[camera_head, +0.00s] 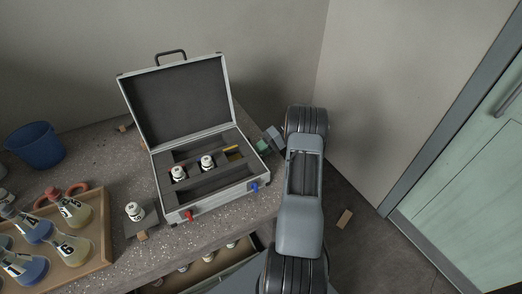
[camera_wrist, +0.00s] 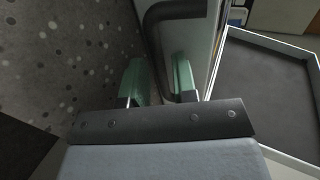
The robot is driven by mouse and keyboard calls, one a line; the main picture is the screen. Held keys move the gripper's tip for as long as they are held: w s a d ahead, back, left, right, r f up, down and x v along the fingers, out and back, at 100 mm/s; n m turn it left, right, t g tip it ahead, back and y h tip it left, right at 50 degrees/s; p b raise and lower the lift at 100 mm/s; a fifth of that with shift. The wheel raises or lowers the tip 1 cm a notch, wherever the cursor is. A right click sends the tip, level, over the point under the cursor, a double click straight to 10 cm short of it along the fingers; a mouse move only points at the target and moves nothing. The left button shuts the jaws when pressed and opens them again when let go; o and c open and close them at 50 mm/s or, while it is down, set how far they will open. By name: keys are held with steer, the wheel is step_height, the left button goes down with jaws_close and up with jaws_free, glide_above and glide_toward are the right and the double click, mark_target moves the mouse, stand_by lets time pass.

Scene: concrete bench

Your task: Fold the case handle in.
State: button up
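The silver case (camera_head: 211,205) stands open on the bench, its dark-lined lid (camera_head: 180,100) raised. A dark handle (camera_head: 170,54) stands up from the lid's top edge. In the wrist view, a dark bent handle bar (camera_wrist: 152,24) stands out beside the case's pale wall (camera_wrist: 206,45); this bar is hidden or unclear in the head view. My gripper (camera_head: 265,144) is at the case's right side, with green fingertips. In the wrist view, my gripper (camera_wrist: 159,80) is open, and the bar shows between its fingers. I cannot tell whether they touch it.
Two white bottles (camera_head: 207,162) stand in the case. A third bottle (camera_head: 134,211) is on a dark pad left of it. A wooden tray (camera_head: 99,262) with several flasks and a blue bucket (camera_head: 36,146) are further left. An open drawer (camera_head: 208,266) is below the bench front.

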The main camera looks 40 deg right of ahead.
steer(key=shift+o, duration=1)
steer(key=p+v, duration=0.5)
steer(key=v, duration=0.8)
steer(key=shift+d+r+p, duration=0.3)
steer(key=shift+s, duration=0.1)
steer(key=shift+f, duration=0.1)
